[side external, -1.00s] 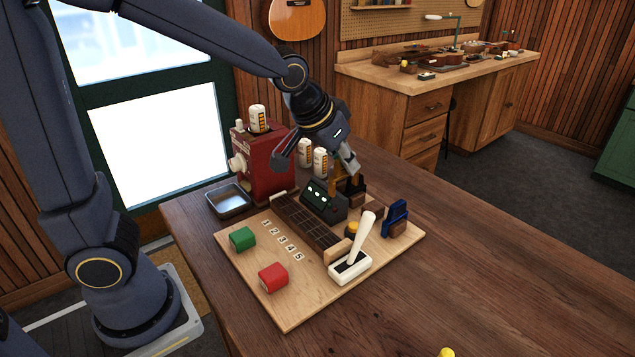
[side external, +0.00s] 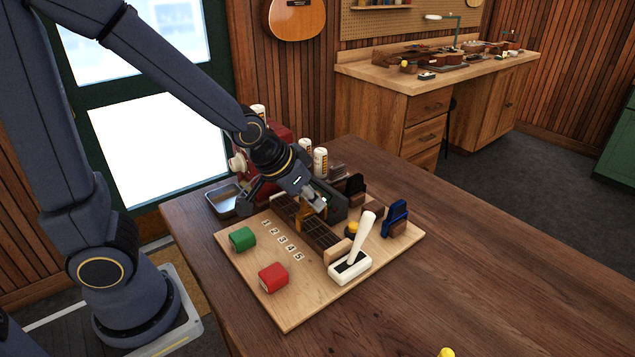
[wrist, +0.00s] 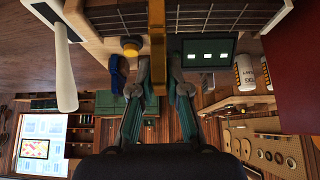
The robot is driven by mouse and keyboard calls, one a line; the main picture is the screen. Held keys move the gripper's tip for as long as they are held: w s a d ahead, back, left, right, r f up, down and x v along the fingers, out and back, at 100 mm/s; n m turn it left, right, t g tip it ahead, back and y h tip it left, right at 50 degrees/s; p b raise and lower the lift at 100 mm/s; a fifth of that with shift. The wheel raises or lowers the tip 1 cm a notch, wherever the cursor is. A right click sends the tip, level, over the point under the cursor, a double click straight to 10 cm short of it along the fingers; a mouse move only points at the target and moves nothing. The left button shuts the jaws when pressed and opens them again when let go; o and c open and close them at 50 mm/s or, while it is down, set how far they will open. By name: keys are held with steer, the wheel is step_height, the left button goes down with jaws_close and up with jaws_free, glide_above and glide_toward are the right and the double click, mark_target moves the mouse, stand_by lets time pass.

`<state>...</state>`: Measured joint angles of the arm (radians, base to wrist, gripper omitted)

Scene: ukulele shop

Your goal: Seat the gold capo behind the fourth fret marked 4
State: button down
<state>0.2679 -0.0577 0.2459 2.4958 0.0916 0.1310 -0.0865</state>
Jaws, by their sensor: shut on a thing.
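My gripper (side external: 316,204) is shut on the gold capo (side external: 303,222) and holds it over the dark fretboard (side external: 322,236) of the short neck. In the wrist view, the gold capo (wrist: 157,40) runs across the fretboard (wrist: 205,14) beyond my fingertips (wrist: 158,88). I cannot tell whether the capo touches the strings. Number tiles 1 to 5 lie in a row left of the neck; the tile marked 4 (side external: 291,251) is second from the near end. The capo's exact fret is unclear.
A tuner with a lit screen (wrist: 208,54) stands close beside the neck. A black capo (side external: 355,184) and a blue capo (side external: 395,217) stand to the right. A white-handled lever (side external: 361,240) rises at the neck's near end. Green (side external: 242,239) and red (side external: 273,277) blocks lie left.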

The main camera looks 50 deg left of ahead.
mark_target(309, 209)
steer(key=shift+f, duration=1.05)
steer(key=shift+a+f, duration=0.1)
steer(key=shift+f, duration=0.45)
stand_by(0.6)
steer(key=c, duration=1.4)
jaws_free()
steer(key=shift+c, duration=0.2)
steer(key=v, duration=1.1)
